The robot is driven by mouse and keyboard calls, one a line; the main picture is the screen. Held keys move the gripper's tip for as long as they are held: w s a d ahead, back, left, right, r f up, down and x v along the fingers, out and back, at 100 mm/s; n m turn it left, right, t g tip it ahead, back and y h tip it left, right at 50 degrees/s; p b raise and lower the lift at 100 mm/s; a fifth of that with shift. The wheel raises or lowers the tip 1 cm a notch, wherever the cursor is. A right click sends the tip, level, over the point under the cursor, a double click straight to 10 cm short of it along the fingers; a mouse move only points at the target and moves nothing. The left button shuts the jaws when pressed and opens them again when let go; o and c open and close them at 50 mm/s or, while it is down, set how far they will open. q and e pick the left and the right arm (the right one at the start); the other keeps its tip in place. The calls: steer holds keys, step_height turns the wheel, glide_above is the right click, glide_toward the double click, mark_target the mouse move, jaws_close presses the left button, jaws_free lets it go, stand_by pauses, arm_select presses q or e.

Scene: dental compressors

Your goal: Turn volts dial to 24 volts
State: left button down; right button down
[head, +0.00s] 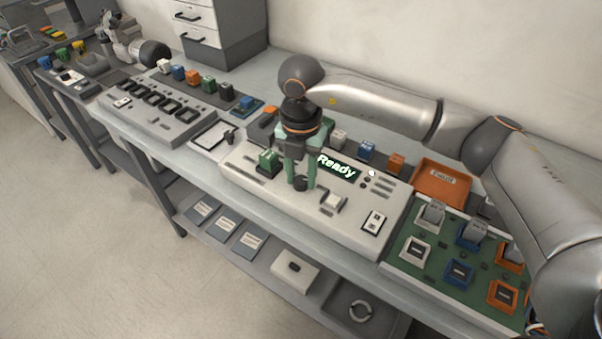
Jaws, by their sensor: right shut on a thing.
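A light grey console (345,233) stands on the bench in the middle of the head view. Its lit display (337,167) reads "Ready". My right gripper (300,182) points down over the console, left of the display. Its green fingers are shut on a small dark dial (300,184) on the console's top, and the fingers partly hide it. The dial's markings and the setting it points to are too small or hidden to read. My left gripper is not in view.
A green board (425,269) with several coloured modules lies to the right. Behind it is an orange tray (441,184).

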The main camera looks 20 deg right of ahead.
mark_target(301, 180)
steer(key=shift+r, duration=0.1)
stand_by(0.3)
steer(key=c, duration=0.5)
jaws_free()
step_height(301, 180, up, 12)
steer(key=shift+r, duration=0.25)
steer(key=shift+s+f, duration=0.1)
